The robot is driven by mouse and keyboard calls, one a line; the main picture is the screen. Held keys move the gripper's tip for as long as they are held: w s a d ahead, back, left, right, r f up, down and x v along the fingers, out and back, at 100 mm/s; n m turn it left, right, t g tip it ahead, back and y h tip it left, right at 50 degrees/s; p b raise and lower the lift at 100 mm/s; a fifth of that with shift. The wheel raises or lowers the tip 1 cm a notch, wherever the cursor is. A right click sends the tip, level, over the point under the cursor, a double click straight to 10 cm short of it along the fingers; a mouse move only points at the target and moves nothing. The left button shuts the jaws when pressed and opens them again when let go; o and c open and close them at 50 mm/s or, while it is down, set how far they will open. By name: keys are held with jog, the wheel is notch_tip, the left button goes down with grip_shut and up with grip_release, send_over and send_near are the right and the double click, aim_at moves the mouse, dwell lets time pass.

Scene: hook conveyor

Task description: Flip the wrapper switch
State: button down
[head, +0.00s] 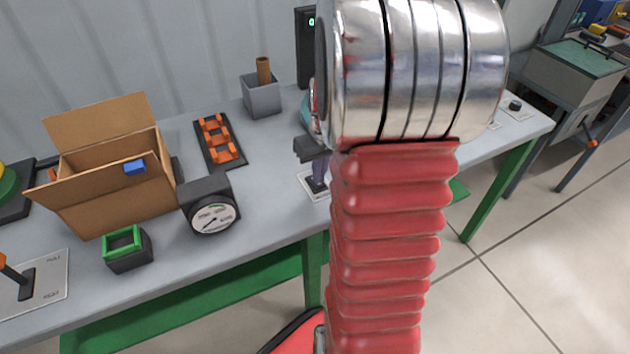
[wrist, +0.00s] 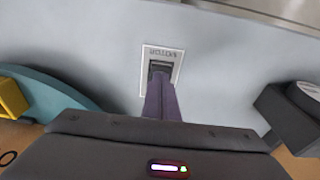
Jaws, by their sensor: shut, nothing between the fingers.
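In the wrist view a small white plate (wrist: 175,52) with a dark switch (wrist: 160,66) lies on the grey table. Its label is upside down and seems to read MOTOR. My gripper (wrist: 161,86) is shut, its purple fingers together, with the tips over or against the switch; I cannot tell if they touch. In the head view my gripper (head: 319,172) points down at this plate (head: 312,194), partly hidden by my arm. Another plate with a black knob (head: 515,105) is at the table's right end. I cannot read a wrapper label anywhere.
A gauge (head: 212,217), an open cardboard box (head: 120,205) and a green-rimmed box (head: 128,258) stand to the left. An orange-tipped lever plate (head: 50,285) is at far left. An orange rack (head: 217,143) and grey cup (head: 262,98) are behind. A teal object (wrist: 50,92) is close by.

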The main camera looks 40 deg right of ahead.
jog(key=shift+f, duration=0.6)
dwell(0.6)
jog(key=shift+r, duration=0.1)
notch_tip(320, 180, up, 7)
dwell(1.1)
jog(key=shift+m, duration=0.3)
dwell(0.3)
jog(key=s+a+r+n+t, duration=0.1)
jog(key=s+a+r, duration=0.2)
jog(key=a, duration=0.6)
jog(key=s+a+r+n+t, duration=0.1)
jog(key=s+a+r, duration=0.2)
jog(key=a, duration=0.6)
jog(key=s+a+r+n+t, duration=0.1)
jog(key=s+a+r, duration=0.3)
jog(key=a, duration=0.5)
jog(key=shift+a+n+t, duration=0.3)
jog(key=shift+n+t, duration=0.1)
